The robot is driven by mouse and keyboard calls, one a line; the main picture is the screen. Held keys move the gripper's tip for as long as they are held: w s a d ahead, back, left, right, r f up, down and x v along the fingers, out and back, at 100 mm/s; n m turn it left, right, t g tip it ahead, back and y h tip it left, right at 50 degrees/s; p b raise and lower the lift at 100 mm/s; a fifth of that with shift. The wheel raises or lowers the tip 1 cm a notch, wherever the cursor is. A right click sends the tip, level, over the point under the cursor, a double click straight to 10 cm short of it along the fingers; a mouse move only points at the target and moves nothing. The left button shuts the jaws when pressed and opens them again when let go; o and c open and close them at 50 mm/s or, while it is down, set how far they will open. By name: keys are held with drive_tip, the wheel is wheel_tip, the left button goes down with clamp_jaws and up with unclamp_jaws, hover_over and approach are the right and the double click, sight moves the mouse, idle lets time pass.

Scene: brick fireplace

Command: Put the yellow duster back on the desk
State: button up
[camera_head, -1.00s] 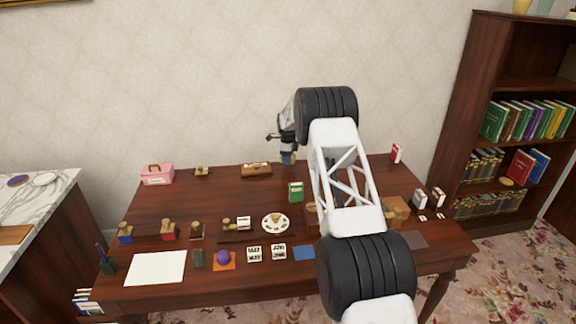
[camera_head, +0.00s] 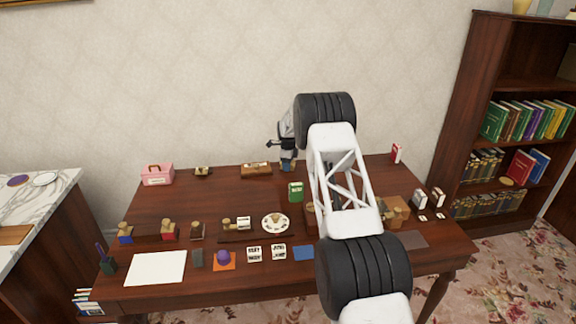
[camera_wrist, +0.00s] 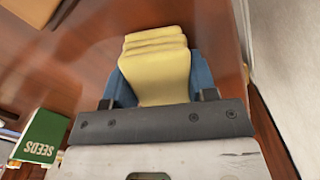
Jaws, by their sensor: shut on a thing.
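The yellow duster (camera_wrist: 160,60) is a folded soft cloth in the middle of the wrist view. My gripper (camera_wrist: 161,85) is shut on it, with a blue finger on each side. In the head view my gripper (camera_head: 287,165) points down at the back middle of the wooden desk (camera_head: 230,200), where I cannot make out the duster. The brown desk top also shows under the duster in the wrist view (camera_wrist: 90,65). I cannot tell whether the duster touches it.
A green seeds packet (camera_head: 296,192) stands in front of my gripper; a wooden box (camera_head: 256,170) lies to its left. A pink case (camera_head: 157,175) is at the back left. Several small items line the desk's front. A bookcase (camera_head: 468,100) stands at the right.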

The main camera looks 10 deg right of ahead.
drive_tip(key=shift+f, duration=0.15)
drive_tip(key=o, duration=1)
wheel_tip(320, 180, up, 12)
drive_tip(key=shift+r, duration=0.15)
drive_tip(key=shift+r, duration=0.1)
idle(0.7)
